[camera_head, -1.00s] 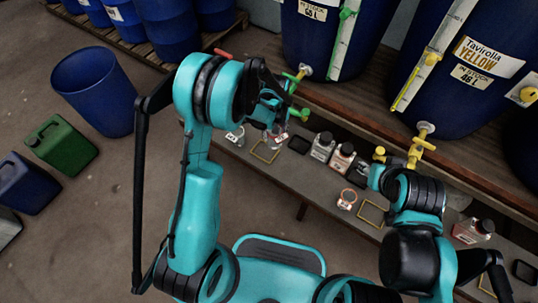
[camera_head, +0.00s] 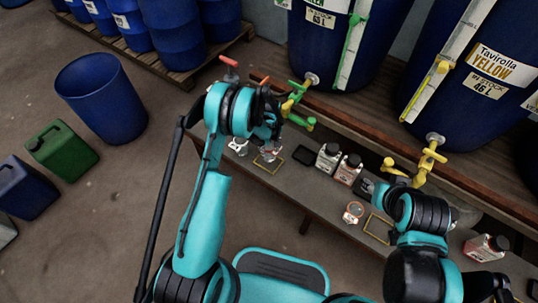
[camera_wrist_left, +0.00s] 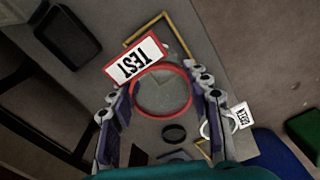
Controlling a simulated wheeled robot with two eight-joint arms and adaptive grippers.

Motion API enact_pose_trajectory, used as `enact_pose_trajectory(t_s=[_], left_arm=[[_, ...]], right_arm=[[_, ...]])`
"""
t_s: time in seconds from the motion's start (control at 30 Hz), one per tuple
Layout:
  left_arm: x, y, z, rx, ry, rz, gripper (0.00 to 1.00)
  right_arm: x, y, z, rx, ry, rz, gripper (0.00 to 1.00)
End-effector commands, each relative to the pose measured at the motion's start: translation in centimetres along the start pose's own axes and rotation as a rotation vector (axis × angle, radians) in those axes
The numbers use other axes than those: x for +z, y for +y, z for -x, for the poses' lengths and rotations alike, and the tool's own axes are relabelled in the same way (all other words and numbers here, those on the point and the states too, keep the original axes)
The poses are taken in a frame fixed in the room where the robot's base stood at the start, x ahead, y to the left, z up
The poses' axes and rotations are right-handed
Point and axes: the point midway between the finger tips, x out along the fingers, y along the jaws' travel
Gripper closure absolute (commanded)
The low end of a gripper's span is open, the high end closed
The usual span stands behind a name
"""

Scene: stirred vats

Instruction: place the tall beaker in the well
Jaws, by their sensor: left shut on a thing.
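A clear beaker with a red rim (camera_wrist_left: 188,98) and a TEST label (camera_wrist_left: 135,60) is between the fingers of my left gripper (camera_wrist_left: 163,108), which is shut on it. In the head view the held beaker (camera_head: 268,156) shows below my left gripper (camera_head: 270,132), over or beside a yellow square outline on the bench. This outline (camera_wrist_left: 146,28) shows partly behind the label in the wrist view. I cannot tell the beaker's height above the bench. My right gripper (camera_head: 368,190) is near the bench at the right, its fingers too small and dark to read.
Another labelled beaker (camera_head: 238,147) stands close left of the held one. A dark pad (camera_head: 303,155) and bottles (camera_head: 328,157) lie to the right. A red-ringed vessel (camera_head: 352,212) stands near another yellow outline (camera_head: 378,229).

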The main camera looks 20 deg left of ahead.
Motion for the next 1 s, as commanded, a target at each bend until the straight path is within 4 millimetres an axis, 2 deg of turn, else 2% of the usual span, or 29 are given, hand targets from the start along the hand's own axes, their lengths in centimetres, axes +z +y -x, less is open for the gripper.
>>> enact_pose_trajectory(t_s=[0.17,0.37,0.77,0.8,0.83,1.0], left_arm=[[-0.3,-0.1,-1.2,0.000,0.000,-0.001,0.81],[-0.3,-0.1,-4.2,0.000,0.000,-0.001,0.81],[-0.3,-0.1,-4.5,0.000,0.000,-0.001,0.81],[-0.3,-0.1,-4.4,0.000,0.000,-0.001,0.42],[-0.3,-0.1,-4.4,0.000,0.000,-0.001,0.34],[-0.3,-0.1,-4.4,0.000,0.000,-0.001,0.32]], right_arm=[[0.4,0.0,-0.6,0.000,0.000,0.000,0.60],[1.3,0.0,-1.9,0.000,0.000,0.000,0.60],[1.2,0.0,-1.7,0.000,0.000,0.000,0.60],[1.2,0.0,-1.7,0.000,0.000,0.000,0.60],[1.2,0.0,-1.7,0.000,0.000,0.000,0.60],[1.2,0.0,-1.7,0.000,0.000,0.000,0.60]])
